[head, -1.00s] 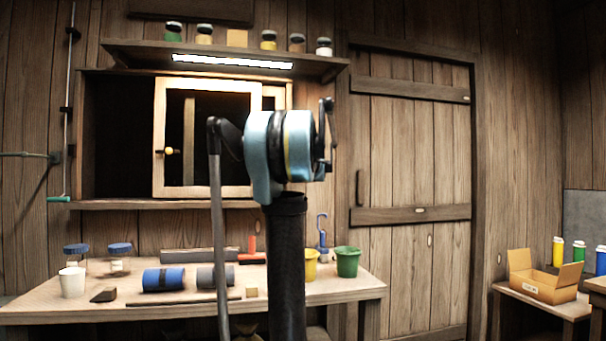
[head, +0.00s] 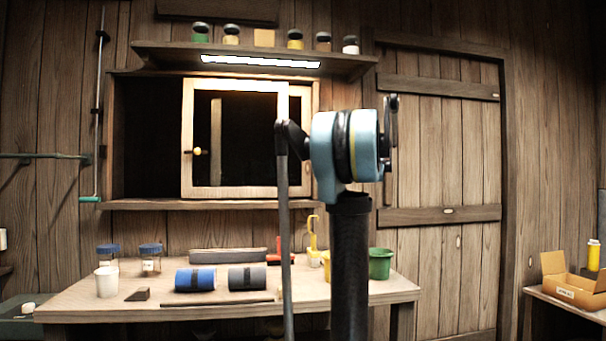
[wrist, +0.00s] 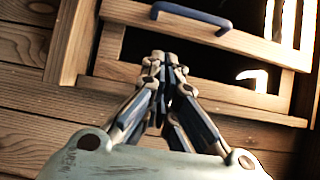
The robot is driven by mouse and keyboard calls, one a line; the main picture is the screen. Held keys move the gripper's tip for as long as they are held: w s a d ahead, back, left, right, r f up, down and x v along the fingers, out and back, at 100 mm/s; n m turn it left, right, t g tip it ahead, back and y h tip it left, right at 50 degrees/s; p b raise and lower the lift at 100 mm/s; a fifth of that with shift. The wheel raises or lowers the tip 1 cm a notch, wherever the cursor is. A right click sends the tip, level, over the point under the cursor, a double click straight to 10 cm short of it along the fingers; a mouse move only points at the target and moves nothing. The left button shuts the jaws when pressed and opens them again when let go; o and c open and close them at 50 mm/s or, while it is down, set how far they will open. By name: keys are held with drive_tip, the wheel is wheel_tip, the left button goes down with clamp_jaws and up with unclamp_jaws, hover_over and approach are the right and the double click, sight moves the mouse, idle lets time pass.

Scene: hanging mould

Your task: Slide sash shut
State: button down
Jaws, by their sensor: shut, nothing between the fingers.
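The sash (head: 187,115) is a pale wood frame with dark glass and a small yellow knob (head: 197,151) on its left stile. It stands toward the right of the window opening, and a dark gap (head: 145,140) is open on its left. In the wrist view my gripper (wrist: 167,60) is shut and empty, fingertips together in front of a wooden frame (wrist: 225,88) with a dark panel. A blue bar handle (wrist: 192,16) crosses that frame above the fingertips. I cannot tell whether the fingers touch the wood. In the head view my gripper is not clearly visible.
A shelf (head: 160,57) with jars and a lit strip (head: 260,62) is above the window. A sill (head: 150,204) runs below it. The workbench (head: 85,302) holds rolls, cups and jars. A plank door (head: 440,150) is at right, with an open carton (head: 575,282) beyond.

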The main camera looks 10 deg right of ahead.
drive_tip(key=s+a+x, duration=0.1)
drive_tip(key=a+x, duration=0.1)
drive_tip(key=x, duration=1)
drive_tip(key=shift+s+a, duration=0.2)
drive_tip(key=shift+a, duration=0.1)
